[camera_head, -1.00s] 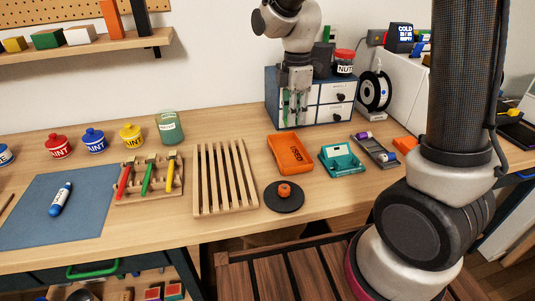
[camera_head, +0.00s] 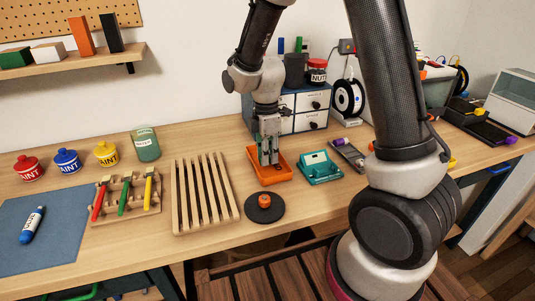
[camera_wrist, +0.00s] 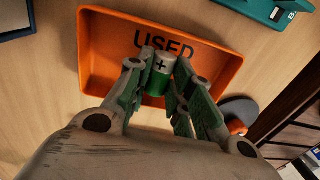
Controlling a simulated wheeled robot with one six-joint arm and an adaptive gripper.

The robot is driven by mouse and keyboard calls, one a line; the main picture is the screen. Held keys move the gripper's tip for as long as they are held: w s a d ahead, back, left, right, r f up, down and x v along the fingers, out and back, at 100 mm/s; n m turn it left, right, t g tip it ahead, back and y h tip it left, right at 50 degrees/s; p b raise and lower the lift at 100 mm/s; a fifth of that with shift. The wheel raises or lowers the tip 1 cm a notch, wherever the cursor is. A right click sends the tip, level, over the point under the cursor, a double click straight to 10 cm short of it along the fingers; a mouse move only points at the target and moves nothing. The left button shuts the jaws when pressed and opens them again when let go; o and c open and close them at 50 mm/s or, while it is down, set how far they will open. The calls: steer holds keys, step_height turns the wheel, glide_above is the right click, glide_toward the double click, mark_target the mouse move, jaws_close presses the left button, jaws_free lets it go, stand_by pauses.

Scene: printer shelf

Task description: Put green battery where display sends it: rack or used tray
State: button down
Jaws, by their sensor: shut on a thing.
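My gripper (camera_head: 269,158) is at the orange tray (camera_head: 276,180) marked USED, its fingertips low over the tray's inside. In the wrist view, the fingers are shut on the green battery (camera_wrist: 156,82), whose silver end bears a plus sign. The battery is in front of the tray's interior (camera_wrist: 105,70); I cannot tell whether it touches the floor. The teal device (camera_head: 320,170) stands right of the tray; its display is not readable. A grey rack (camera_head: 348,156) holding a purple-and-white cell (camera_head: 340,143) lies farther right.
A slatted wooden rack (camera_head: 205,195) lies left of the tray. A black disc (camera_head: 265,212) with an orange knob-like object (camera_head: 264,201) lies in front. A drawer cabinet (camera_head: 310,113) stands behind.

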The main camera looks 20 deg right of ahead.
steer(key=shift+f, duration=0.35)
steer(key=c, duration=1.3)
jaws_free()
steer(key=shift+o, duration=0.2)
steer(key=shift+r, duration=0.1)
step_height(320, 180, up, 13)
steer(key=s+d+r+m+t, duration=0.2)
steer(key=s+d+r+m, duration=0.3)
steer(key=s+d+m, duration=0.2)
steer(key=s+d+r+m+t, duration=0.3)
steer(key=s+d+r+m, duration=0.2)
steer(key=s+d+m, duration=0.3)
steer(key=s+m, duration=0.3)
steer(key=s, duration=0.2)
